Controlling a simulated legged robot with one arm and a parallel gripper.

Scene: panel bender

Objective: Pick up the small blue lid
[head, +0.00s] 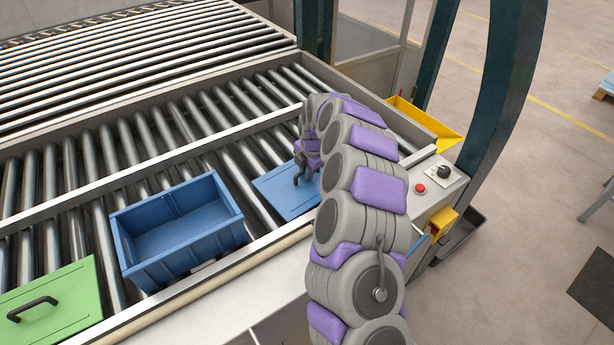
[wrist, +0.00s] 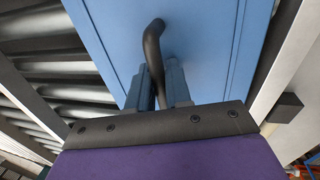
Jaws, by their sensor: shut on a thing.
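The small blue lid (head: 275,194) is a flat blue panel on the conveyor rollers, to the right of the blue crate. In the wrist view the lid (wrist: 205,50) fills the upper middle, with a dark bent handle (wrist: 153,45) standing on it. My gripper (head: 300,176) is at the lid's handle in the head view. In the wrist view its two blue-grey fingers (wrist: 160,85) are on either side of the handle, shut on it. My arm hides the lid's right part in the head view. I cannot tell whether the lid is clear of the rollers.
An empty blue crate (head: 128,247) sits left of the lid. A green lid (head: 62,290) with a dark handle lies at the lower left. A control box with a red button (head: 420,188) and a yellow bin (head: 425,124) are to the right. Conveyor rails border the rollers.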

